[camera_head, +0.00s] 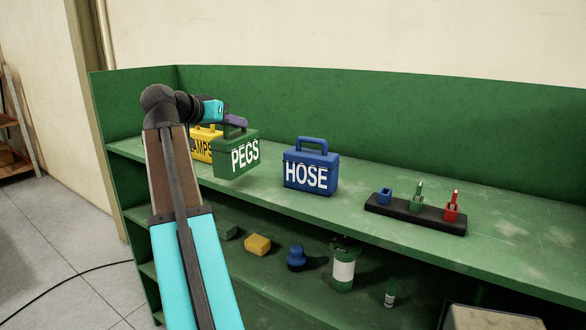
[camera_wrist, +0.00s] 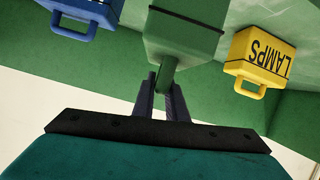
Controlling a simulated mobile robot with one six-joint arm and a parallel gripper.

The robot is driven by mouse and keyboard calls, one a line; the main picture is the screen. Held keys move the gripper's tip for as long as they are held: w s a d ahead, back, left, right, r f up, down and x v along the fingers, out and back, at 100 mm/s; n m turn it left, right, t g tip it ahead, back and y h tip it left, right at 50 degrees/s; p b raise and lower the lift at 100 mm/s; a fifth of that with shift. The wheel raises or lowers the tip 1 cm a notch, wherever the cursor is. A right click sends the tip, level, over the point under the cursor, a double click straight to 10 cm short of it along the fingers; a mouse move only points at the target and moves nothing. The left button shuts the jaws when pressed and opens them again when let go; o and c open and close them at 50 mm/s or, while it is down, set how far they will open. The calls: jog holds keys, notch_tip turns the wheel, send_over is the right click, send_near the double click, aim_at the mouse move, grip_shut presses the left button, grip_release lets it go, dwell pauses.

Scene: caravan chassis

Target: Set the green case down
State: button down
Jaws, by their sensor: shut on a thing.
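The green case (camera_head: 236,156), marked PEGS, is in the middle left of the head view, above the top shelf (camera_head: 350,235) and in front of the yellow case. It looks upright, and its base seems a little above the shelf. In the wrist view the green case (camera_wrist: 184,35) shows at the top centre, with its handle between the fingers. My gripper (camera_wrist: 162,85) is shut on that handle.
A yellow LAMPS case (camera_head: 203,146) stands behind and left, partly hidden. A blue HOSE case (camera_head: 311,172) stands to the right. Further right is a black tray (camera_head: 415,214) with small blue, green and red items. The lower shelf holds a yellow block (camera_head: 257,244) and a green-white bottle (camera_head: 343,268).

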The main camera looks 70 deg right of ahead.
jog(key=s+d+m+g, duration=0.1)
jog(key=s, duration=0.5)
jog(key=shift+d+r, duration=0.3)
jog(key=shift+d, duration=0.05)
jog(key=s+d+p, duration=0.1)
jog(key=d+p, duration=0.1)
jog(key=d, duration=0.6)
jog(key=s+d+f+p, duration=0.1)
jog(key=d+p, duration=0.2)
jog(key=d, duration=0.4)
jog(key=shift+s+d+f, duration=0.25)
jog(key=shift+d, duration=0.15)
jog(key=shift+f+p, duration=1.15)
jog(key=shift+f, duration=0.75)
